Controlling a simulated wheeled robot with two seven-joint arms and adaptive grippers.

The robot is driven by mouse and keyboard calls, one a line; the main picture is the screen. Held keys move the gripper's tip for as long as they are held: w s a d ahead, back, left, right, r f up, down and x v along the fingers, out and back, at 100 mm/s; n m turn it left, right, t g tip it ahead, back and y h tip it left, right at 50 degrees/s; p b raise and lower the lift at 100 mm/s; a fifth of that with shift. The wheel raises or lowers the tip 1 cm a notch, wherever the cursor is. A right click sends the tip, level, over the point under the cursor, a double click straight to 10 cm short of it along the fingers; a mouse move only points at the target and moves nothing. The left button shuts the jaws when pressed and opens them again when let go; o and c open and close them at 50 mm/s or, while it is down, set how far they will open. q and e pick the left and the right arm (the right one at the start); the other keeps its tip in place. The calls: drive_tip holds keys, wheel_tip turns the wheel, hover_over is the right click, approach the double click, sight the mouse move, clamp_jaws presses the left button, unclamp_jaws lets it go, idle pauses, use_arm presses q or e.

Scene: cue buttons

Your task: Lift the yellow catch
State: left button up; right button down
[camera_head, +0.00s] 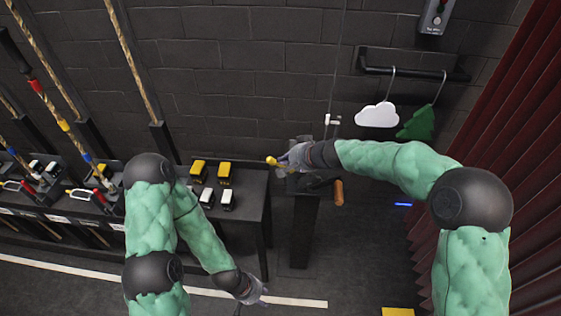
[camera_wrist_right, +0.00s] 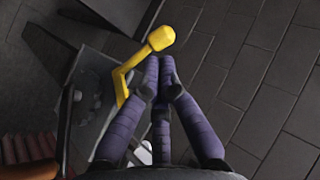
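The yellow catch is a bent lever with a round knob. In the head view its knob (camera_head: 271,160) shows at the left end of my right gripper (camera_head: 283,159), above a dark stand. In the right wrist view the catch (camera_wrist_right: 132,69) runs along the left of the fingertips, with its knob just beyond them. My right gripper (camera_wrist_right: 157,73) has its purple fingers drawn together at the tips, close to the knob. I cannot tell whether they touch it. My left gripper (camera_head: 258,297) hangs low at the bottom centre, away from the catch; its fingers are too small to judge.
A dark table (camera_head: 253,203) with yellow and white switches stands left of the stand (camera_head: 302,232). An orange handle (camera_head: 338,192) sticks out at the stand's right. Ropes hang at the left, a red curtain (camera_head: 500,150) at the right. A cloud (camera_head: 377,115) hangs behind my right arm.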

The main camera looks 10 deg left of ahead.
drive_tip(key=v, duration=0.9)
drive_tip(key=shift+r, duration=0.35)
drive_tip(key=shift+s+a, duration=0.1)
drive_tip(key=shift+s, duration=0.1)
